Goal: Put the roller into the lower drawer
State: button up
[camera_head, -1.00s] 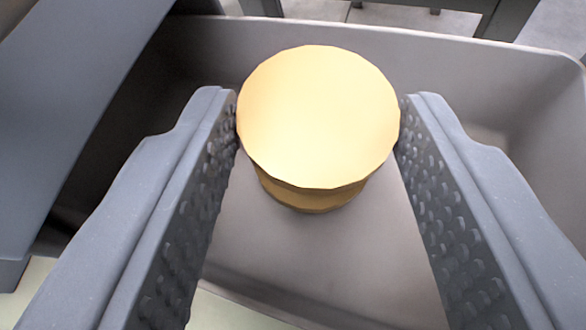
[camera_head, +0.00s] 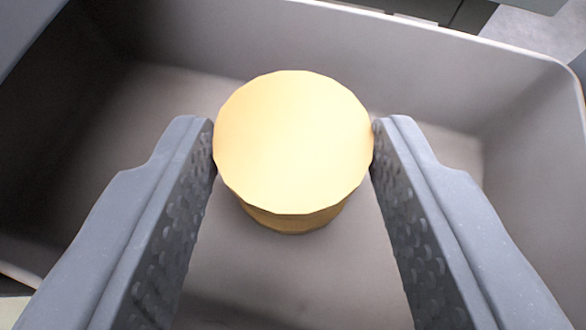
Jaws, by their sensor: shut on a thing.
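The roller (camera_head: 293,142) is a yellow cylinder with a wide round end facing the camera and a narrower part below it. My gripper (camera_head: 293,150) is shut on the roller, with one textured finger on each side of its round end. The roller is over the inside of a grey open drawer or bin (camera_head: 450,80). Whether the roller's lower end touches the bin floor is hidden beneath it.
The bin's walls rise at the back and right, with the back rim along the top of the view. The bin floor around the roller looks empty. A dark blue-grey part (camera_head: 25,28) crosses the top left corner.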

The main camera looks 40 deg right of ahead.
jog(key=shift+s+f, duration=0.1)
jog(key=shift+f, duration=0.2)
jog(key=o, duration=1)
jog(key=shift+f, duration=0.1)
jog(key=shift+r, duration=0.5)
jog(key=b+v, duration=0.1)
jog(key=v, duration=1.1)
jog(key=shift+r, duration=0.2)
